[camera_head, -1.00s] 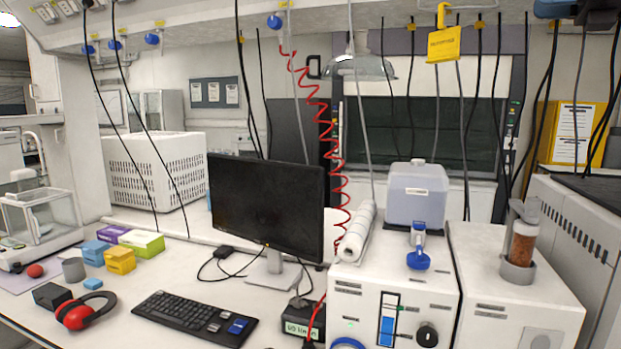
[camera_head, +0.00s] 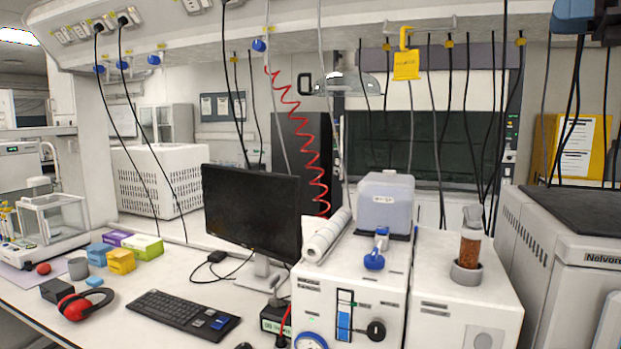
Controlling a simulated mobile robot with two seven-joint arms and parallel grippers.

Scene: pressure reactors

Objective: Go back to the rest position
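The task names no object. I see neither of my grippers' fingers in the head view. A pale rounded shape cut off at the bottom right corner may be part of my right arm, but I cannot tell. No thing is seen held.
A white bench holds a monitor (camera_head: 251,213), keyboard (camera_head: 183,313), red ear muffs (camera_head: 84,305) and a balance (camera_head: 50,222). White units (camera_head: 350,285) stand on the right, one bearing a brown-filled tube (camera_head: 470,245). A large grey machine (camera_head: 565,255) is at far right. Cables hang from above.

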